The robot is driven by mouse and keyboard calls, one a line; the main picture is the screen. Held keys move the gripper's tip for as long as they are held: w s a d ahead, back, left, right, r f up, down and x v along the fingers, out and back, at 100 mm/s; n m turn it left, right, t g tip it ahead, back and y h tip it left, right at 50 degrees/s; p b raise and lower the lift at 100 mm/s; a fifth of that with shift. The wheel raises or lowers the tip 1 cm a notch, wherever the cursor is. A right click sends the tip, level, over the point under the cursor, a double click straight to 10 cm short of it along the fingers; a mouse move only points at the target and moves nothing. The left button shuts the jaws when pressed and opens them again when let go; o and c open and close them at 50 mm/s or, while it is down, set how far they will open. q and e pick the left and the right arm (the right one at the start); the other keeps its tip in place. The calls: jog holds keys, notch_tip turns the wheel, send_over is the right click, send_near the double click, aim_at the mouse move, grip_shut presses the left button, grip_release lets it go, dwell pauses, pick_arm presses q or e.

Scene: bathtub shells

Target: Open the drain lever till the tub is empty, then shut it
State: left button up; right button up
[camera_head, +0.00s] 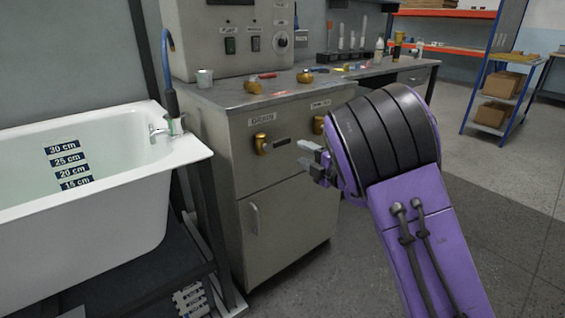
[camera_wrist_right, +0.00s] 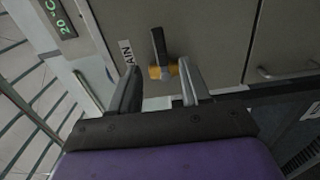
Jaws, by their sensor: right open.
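The drain lever (camera_head: 264,144) has a brass body and a black handle, under a "DRAIN" label on the grey cabinet front. In the head view its handle points right, about level. It also shows in the right wrist view (camera_wrist_right: 158,46), just ahead of and between the fingertips. My right gripper (camera_head: 304,155) is open and empty, to the right of the handle and apart from it; its fingers also show in the wrist view (camera_wrist_right: 159,82). The white tub (camera_head: 100,240) stands at left with a depth scale (camera_head: 68,166). I cannot tell the water level. My left gripper is out of view.
A second brass valve (camera_head: 319,124) sits right of the drain lever, partly behind my right arm. The cabinet door handle (camera_head: 254,220) is below. Open floor lies at right.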

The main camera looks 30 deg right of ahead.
aim_at(284, 143)
jog(key=w, duration=1)
jog(key=shift+w+a, duration=0.15)
jog(key=shift+a, duration=0.25)
grip_shut()
